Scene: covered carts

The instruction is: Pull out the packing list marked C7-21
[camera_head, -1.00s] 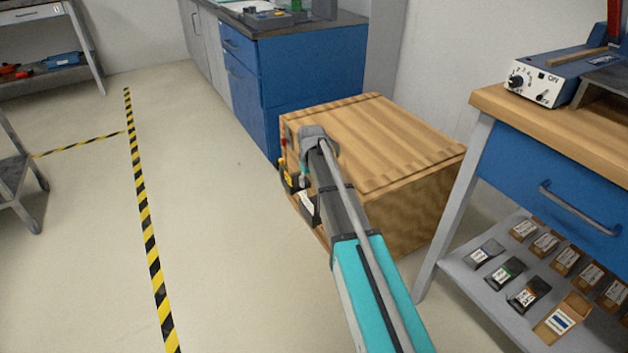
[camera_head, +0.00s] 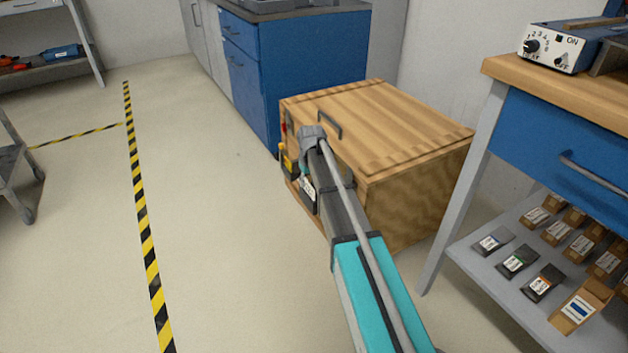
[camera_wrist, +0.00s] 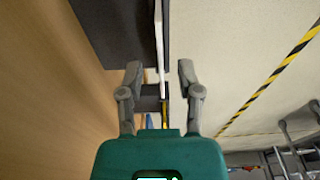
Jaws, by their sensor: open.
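A thin white edge (camera_wrist: 159,38), perhaps a sheet seen side-on, runs between the fingers of my gripper (camera_wrist: 160,70) in the wrist view. No marking can be read on it, so I cannot tell whether it is C7-21. The fingers are open, one on each side, with gaps visible. A dark grey holder (camera_wrist: 108,35) lies left of the white edge, against the wooden crate side. In the head view, the wooden crate (camera_head: 420,185) carries dark holders on its left face, one with a white label (camera_head: 308,188).
A blue cabinet (camera_head: 310,75) stands behind. A workbench (camera_head: 545,135) at right has small boxes on its lower shelf (camera_head: 485,265). Open floor with striped tape (camera_head: 140,205) lies left.

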